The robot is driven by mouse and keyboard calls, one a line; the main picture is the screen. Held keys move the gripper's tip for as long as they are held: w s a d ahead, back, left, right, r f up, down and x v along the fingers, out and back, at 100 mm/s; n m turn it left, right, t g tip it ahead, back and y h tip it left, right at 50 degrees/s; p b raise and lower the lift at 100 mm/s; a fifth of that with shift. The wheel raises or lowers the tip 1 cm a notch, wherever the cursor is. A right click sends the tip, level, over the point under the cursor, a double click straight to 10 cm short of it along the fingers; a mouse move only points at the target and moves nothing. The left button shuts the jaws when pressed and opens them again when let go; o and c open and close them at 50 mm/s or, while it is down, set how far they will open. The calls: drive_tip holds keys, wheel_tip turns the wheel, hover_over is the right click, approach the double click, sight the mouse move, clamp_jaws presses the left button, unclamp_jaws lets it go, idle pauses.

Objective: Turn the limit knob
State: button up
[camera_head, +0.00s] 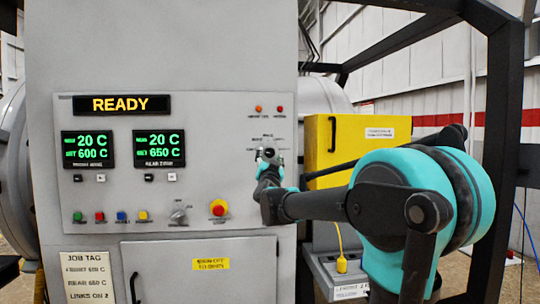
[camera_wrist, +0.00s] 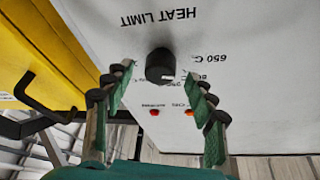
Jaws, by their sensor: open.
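The limit knob (camera_wrist: 160,66) is a short black cylinder on the pale panel, under upside-down "HEAT LIMIT" lettering in the wrist view. A "650 C" mark is printed beside it. My gripper (camera_wrist: 158,74) is open, one finger on each side of the knob, with visible gaps and no clear contact. The depth between fingertips and knob is hard to judge. In the head view my gripper (camera_head: 268,161) is at the right part of the control panel (camera_head: 210,110), and it largely hides the knob there.
Red and orange lamps (camera_head: 269,109) sit above the knob area. A red emergency button (camera_head: 218,208) and a grey rotary switch (camera_head: 180,214) are lower left of my gripper. A yellow box (camera_head: 350,140) stands right of the panel, and its black handle (camera_wrist: 42,100) shows in the wrist view.

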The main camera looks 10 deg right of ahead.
sight(270, 152)
drive_tip(key=shift+x, duration=1.35)
drive_tip(key=c, duration=1.2)
drive_tip(key=shift+o, duration=0.2)
drive_tip(key=shift+a+m, duration=0.1)
drive_tip(key=shift+m, duration=0.5)
drive_tip(key=m+h, duration=0.1)
drive_tip(key=m, duration=0.1)
drive_tip(key=m+g+h, duration=0.1)
drive_tip(key=m, duration=0.1)
drive_tip(key=shift+m+g, duration=0.3)
drive_tip(key=shift+m, duration=0.1)
drive_tip(key=shift+m+g+h, duration=0.7)
drive_tip(key=shift+m+h, duration=0.1)
drive_tip(key=shift+m, duration=1.4)
